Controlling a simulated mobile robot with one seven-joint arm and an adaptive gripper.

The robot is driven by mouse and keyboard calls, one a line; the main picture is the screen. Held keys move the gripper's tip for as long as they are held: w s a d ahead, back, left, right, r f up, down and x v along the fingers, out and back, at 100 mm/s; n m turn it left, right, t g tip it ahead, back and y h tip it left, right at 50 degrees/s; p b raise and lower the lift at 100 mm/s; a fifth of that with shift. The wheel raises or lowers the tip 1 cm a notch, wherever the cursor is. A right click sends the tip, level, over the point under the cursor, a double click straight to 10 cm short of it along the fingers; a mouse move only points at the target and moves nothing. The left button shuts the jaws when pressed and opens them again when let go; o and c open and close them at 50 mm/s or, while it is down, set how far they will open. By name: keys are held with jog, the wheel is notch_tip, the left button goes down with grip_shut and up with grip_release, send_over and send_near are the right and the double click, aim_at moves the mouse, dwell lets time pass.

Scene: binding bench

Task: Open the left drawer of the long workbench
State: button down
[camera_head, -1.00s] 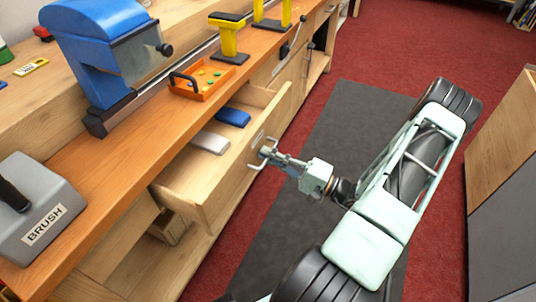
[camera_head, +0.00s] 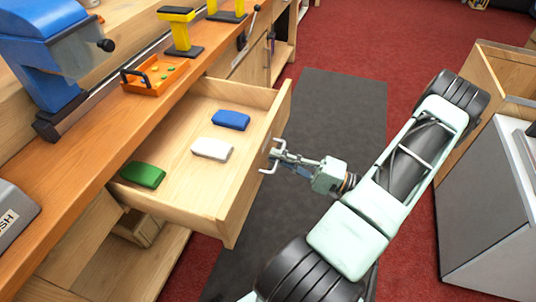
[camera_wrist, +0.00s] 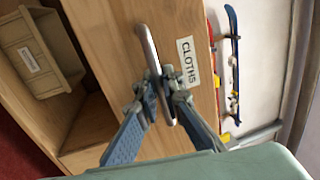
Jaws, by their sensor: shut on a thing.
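The drawer (camera_head: 237,212) of the long workbench (camera_head: 88,150) stands well out from the bench front. Inside it lie a green block (camera_head: 143,174), a white block (camera_head: 212,149) and a blue block (camera_head: 231,120). My gripper (camera_head: 277,153) is at the drawer's front, shut on the metal bar handle (camera_head: 266,168). In the wrist view my gripper's fingers (camera_wrist: 164,98) sit on both sides of the handle (camera_wrist: 150,50), beside a label reading "CLOTHS" (camera_wrist: 187,62). The fingertips partly hide the handle's middle.
On the benchtop are a blue machine (camera_head: 50,60), an orange tray (camera_head: 155,75) and yellow stands (camera_head: 180,33). A grey cabinet (camera_head: 490,200) stands at the right. A dark mat (camera_head: 335,110) on red carpet leaves clear floor beyond the drawer.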

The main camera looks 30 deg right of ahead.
jog(key=shift+s+d, duration=0.15)
jog(key=shift+s, duration=0.15)
jog(key=c, duration=2.1)
grip_release()
jog(key=v, duration=1.2)
